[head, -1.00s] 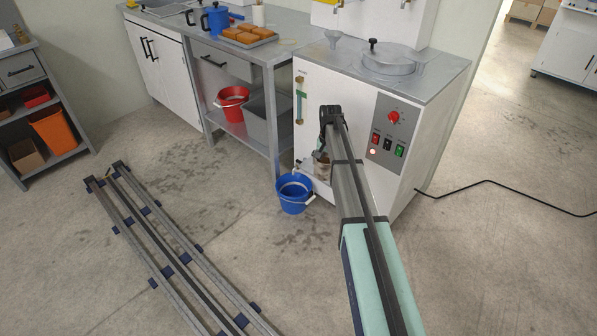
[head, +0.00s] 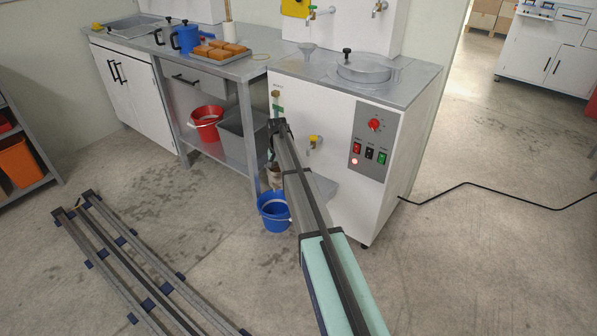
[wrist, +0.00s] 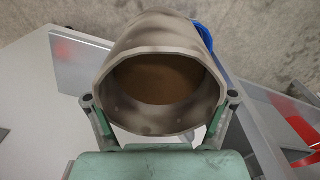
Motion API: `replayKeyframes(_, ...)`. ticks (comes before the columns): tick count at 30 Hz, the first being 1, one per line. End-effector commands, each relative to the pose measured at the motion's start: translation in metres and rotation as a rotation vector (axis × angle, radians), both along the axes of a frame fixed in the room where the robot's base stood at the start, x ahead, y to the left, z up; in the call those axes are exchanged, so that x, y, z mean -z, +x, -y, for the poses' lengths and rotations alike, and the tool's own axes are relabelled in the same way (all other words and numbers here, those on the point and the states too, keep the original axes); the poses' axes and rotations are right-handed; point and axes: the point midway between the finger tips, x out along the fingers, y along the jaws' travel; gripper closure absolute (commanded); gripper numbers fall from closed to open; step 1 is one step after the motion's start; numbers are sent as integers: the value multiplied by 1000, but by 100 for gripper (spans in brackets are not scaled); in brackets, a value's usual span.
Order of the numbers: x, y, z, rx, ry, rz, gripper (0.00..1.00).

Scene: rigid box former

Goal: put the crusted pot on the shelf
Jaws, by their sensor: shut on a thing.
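The crusted pot (wrist: 150,32) is a beige-grey vessel with a faceted rim and a brown inside, its mouth turned toward the wrist camera. My gripper (wrist: 160,98) is shut on it, with one finger at each side of the rim. In the head view the pot (head: 274,178) shows only in part beside my arm, above the blue bucket and at the left front edge of the white machine. A low grey shelf (head: 231,155) runs under the steel table, left of the pot.
A red bucket (head: 206,125) and a grey bin (head: 243,135) stand on the low shelf. A blue bucket (head: 274,213) is on the floor below the pot. The white machine (head: 325,125) stands right of my arm. Floor rails (head: 125,262) lie at the left.

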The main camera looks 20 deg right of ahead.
Motion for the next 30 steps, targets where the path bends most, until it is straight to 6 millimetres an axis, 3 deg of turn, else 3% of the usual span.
replayKeyframes(6, 0, 28, 45, 1, 0, 1, 84)
replayKeyframes(15, -1, 56, 94, 0, -1, 1, 84)
replayKeyframes(23, -1, 66, 115, -1, 0, 0, 84)
replayKeyframes(30, 17, 65, 114, -2, 0, 0, 84)
